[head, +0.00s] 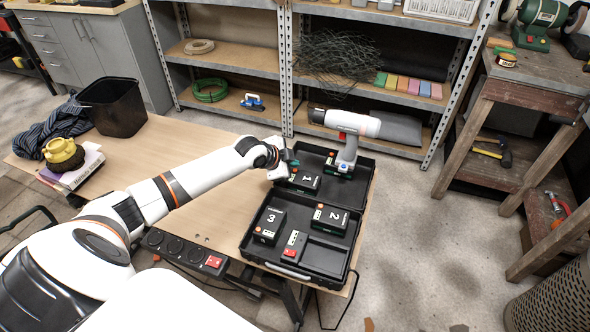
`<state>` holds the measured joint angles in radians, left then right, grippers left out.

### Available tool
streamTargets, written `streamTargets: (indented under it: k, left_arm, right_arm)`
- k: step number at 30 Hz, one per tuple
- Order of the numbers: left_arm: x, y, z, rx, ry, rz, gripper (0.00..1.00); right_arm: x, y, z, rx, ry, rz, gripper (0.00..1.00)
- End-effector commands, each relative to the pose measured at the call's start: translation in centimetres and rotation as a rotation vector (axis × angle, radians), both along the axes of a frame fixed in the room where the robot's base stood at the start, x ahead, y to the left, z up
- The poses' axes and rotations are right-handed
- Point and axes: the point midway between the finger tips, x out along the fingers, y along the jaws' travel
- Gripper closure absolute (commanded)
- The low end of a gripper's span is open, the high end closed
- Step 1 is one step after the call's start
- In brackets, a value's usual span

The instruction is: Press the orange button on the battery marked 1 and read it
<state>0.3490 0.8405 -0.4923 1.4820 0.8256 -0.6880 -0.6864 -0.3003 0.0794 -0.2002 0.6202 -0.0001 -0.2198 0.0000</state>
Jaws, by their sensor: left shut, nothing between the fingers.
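The battery marked 1 (304,182) is a dark block with a white number, lying in the upper part of the open black case (322,266) on the workbench. My left gripper (289,160) is shut and empty, close to the upper left end of this battery. I cannot tell whether its fingertips touch the battery. The battery marked 2 (332,217) and the battery marked 3 (269,227) lie lower in the case. My right gripper is not in view.
A white and grey drill (347,150) stands upright just right of battery 1. A black bin (114,106), a dark cloth (52,128) and a yellow object (63,153) sit at the bench's left. A socket strip (185,250) runs along the front edge. Metal shelves (285,75) stand behind.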

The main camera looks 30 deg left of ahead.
Motion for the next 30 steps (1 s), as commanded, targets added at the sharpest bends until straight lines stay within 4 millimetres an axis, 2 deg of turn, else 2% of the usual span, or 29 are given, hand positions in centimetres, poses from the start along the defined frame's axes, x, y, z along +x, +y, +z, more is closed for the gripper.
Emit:
streamTargets:
  k: [19,30]
  left_arm:
    - [0.00,0.01,-0.01,0.000,0.000,0.000,1.00]
    - [0.01,-0.02,-0.83,-0.001,-0.001,-0.001,1.00]
  right_arm:
    - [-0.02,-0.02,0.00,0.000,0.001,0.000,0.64]
    - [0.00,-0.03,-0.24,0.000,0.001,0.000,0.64]
